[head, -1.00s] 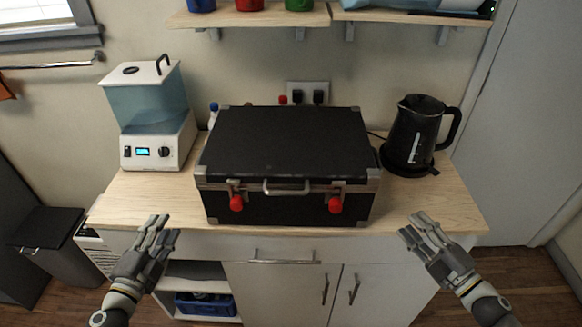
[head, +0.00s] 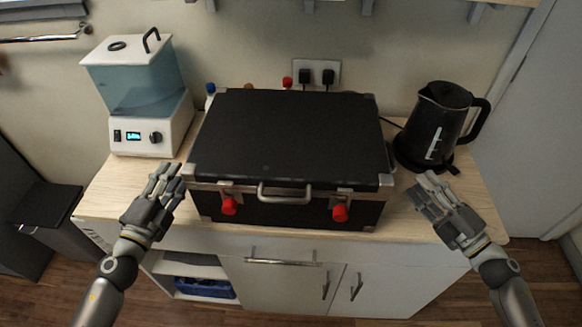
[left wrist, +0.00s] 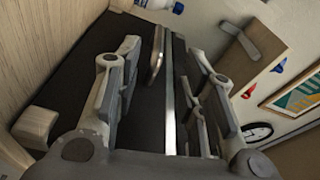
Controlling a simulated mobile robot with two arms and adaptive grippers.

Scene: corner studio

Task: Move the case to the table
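The black case (head: 290,135) with silver edges lies closed on the wooden counter top (head: 135,180). Its silver handle (head: 284,194) and two red latches (head: 229,206) (head: 340,212) face me. My left gripper (head: 166,179) is open and empty, just left of the case's front corner. The left wrist view shows its fingers (left wrist: 163,55) spread, with the dark case (left wrist: 145,110) and its silver edge behind them. My right gripper (head: 425,184) is to the right of the case, apart from it, fingers extended and empty. No separate table can be made out.
A white dispenser with a bluish tank (head: 140,95) stands left of the case. A black kettle (head: 438,125) stands close on its right, behind my right gripper. Wall sockets with plugs (head: 316,76) and small bottles (head: 210,92) are behind. Cabinet doors (head: 335,287) are below.

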